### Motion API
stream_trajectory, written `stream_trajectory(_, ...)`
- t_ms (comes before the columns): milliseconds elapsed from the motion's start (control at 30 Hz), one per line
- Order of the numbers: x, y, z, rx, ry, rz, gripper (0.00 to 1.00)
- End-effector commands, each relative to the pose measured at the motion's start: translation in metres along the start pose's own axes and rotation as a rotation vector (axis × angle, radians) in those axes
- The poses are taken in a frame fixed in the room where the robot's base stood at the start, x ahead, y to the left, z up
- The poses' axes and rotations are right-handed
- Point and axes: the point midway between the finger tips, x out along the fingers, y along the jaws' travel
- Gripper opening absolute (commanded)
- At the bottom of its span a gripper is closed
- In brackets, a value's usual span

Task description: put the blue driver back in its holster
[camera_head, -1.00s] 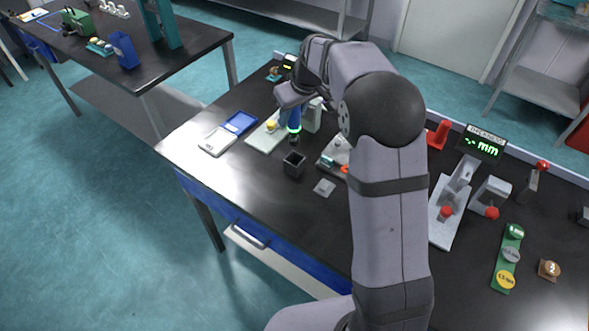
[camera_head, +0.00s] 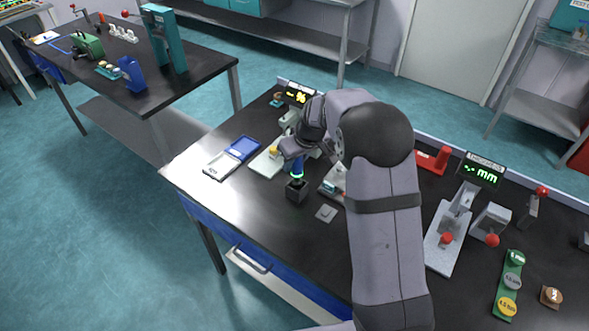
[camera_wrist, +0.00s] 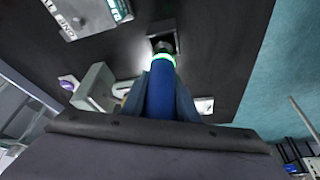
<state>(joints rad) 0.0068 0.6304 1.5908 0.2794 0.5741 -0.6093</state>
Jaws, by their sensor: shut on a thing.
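The blue driver (camera_head: 297,168) is held upright in my gripper (camera_head: 294,152), with a glowing green ring near its lower end. The dark square holster (camera_head: 296,191) stands on the black table directly below it. In the wrist view the driver (camera_wrist: 160,95) runs away from my gripper (camera_wrist: 160,108), which is shut on its blue handle. Its dark tip end lies over the holster's opening (camera_wrist: 163,40). I cannot tell whether the tip is just above the opening or slightly inside it.
A blue and white tray (camera_head: 232,158) lies left of the holster. A pale plate device (camera_head: 268,160) stands behind it. A small grey square (camera_head: 326,213) lies to the right. A gauge with red knobs (camera_head: 447,238) stands farther right. The table front is clear.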

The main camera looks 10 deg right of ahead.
Motion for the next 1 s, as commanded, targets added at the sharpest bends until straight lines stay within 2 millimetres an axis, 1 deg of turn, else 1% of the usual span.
stream_trajectory(33, -0.001, 0.001, -0.002, 0.000, 0.006, 0.002, 0.00)
stream_trajectory(167, 0.002, 0.001, -0.001, 0.001, 0.005, 0.002, 0.00)
stream_trajectory(400, 0.025, 0.001, 0.009, 0.002, 0.004, 0.001, 0.00)
stream_trajectory(500, 0.031, 0.001, 0.011, 0.001, 0.005, 0.003, 0.00)
stream_trajectory(933, 0.036, 0.001, 0.013, 0.000, 0.006, 0.003, 0.00)
stream_trajectory(967, 0.038, 0.000, 0.015, 0.001, 0.001, 0.001, 0.29)
stream_trajectory(1000, 0.037, 0.000, 0.015, 0.001, 0.001, 0.001, 0.39)
